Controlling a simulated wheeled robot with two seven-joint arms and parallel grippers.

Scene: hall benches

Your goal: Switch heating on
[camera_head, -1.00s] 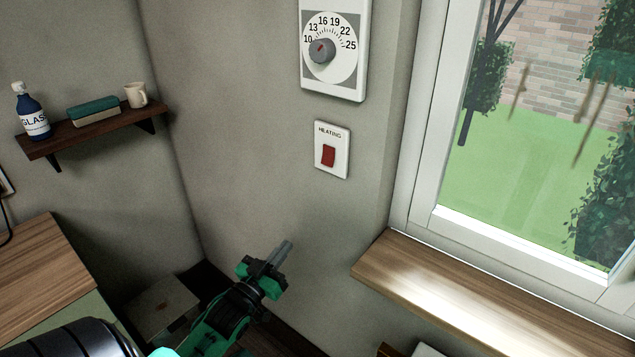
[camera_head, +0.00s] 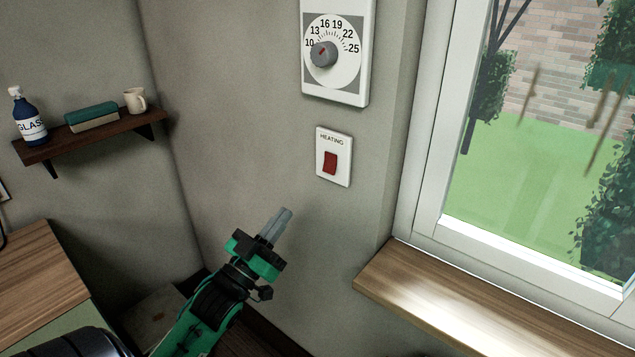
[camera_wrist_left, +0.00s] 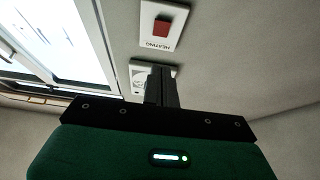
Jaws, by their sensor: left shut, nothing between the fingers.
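The heating switch is a white wall plate (camera_head: 333,142) labelled HEATING with a red rocker (camera_head: 330,163). My left gripper (camera_head: 282,213) is shut and empty, below and to the left of the switch in the head view, apart from the rocker. In the left wrist view the red rocker (camera_wrist_left: 162,28) shows above the shut fingers (camera_wrist_left: 161,72), and the plate looks upside down. Whether the rocker is on or off I cannot tell. My right gripper is not in view.
A thermostat dial (camera_head: 324,54) is on the wall above the switch. A wooden window sill (camera_head: 480,310) juts out at the lower right. A shelf (camera_head: 95,138) with a bottle, a box and a mug is at the left. The wall around the switch is clear.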

